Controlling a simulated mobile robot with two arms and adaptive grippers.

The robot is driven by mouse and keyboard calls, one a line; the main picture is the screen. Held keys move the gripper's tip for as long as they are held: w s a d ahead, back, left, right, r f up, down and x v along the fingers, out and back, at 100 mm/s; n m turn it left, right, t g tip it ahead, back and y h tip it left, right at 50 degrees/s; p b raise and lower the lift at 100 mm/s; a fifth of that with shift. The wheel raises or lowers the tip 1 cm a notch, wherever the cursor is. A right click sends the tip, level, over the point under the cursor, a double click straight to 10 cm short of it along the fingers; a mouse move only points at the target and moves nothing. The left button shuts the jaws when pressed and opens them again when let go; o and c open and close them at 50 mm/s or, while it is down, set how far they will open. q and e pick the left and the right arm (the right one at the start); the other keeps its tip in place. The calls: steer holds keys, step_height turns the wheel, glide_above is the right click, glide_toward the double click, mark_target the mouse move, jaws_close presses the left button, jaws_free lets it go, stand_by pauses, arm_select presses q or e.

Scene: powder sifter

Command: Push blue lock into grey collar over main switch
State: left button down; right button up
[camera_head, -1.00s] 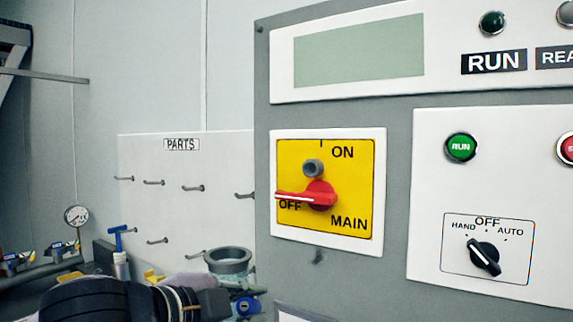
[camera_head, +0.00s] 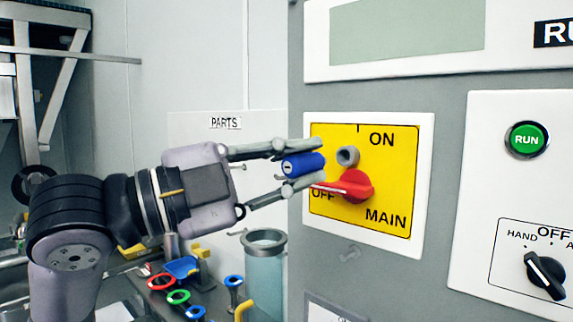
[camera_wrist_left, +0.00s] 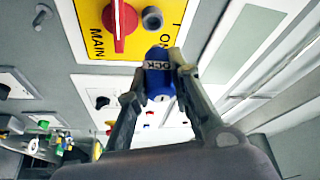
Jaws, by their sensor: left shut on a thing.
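The blue lock (camera_head: 303,165) is a short cylinder with a keyhole on its end. My left gripper (camera_head: 305,165) is shut on it, one finger on each side; the lock also shows in the left wrist view (camera_wrist_left: 158,60). The grey collar (camera_head: 347,156) sticks out of the yellow main switch plate (camera_head: 395,180), above the red handle (camera_head: 345,187), which points left to OFF. In the left wrist view the collar (camera_wrist_left: 152,18) lies just beyond the lock. The lock is left of the collar and appears apart from it. My right gripper is not in view.
A white panel with a green RUN button (camera_head: 527,140) and a black HAND/OFF/AUTO selector (camera_head: 545,275) is to the right. A glass cylinder (camera_head: 265,275) and coloured ring parts (camera_head: 178,297) stand below my left arm. A parts board (camera_head: 205,126) hangs behind.

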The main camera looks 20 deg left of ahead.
mark_target(321, 161)
arm_select(q)
steer(key=shift+w+d, duration=0.3)
steer(key=shift+w, duration=0.5)
steer(key=shift+w+d, duration=0.3)
steer(key=shift+w, duration=0.45)
steer(key=shift+w+d+p, duration=0.25)
steer(key=shift+w+p, duration=0.1)
steer(key=shift+w, duration=0.25)
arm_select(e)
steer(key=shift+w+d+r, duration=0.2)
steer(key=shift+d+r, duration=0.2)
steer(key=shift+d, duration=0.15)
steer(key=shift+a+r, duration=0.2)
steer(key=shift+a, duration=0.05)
arm_select(q)
steer(key=shift+p, duration=0.4)
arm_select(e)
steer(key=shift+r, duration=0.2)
arm_select(q)
steer(key=shift+w+d+p, duration=0.25)
steer(key=shift+w+p, duration=0.1)
steer(key=shift+w, duration=0.45)
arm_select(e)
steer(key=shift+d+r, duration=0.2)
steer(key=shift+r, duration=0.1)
arm_select(q)
steer(key=c, duration=1.4)
jaws_free()
steer(key=shift+o, duration=0.2)
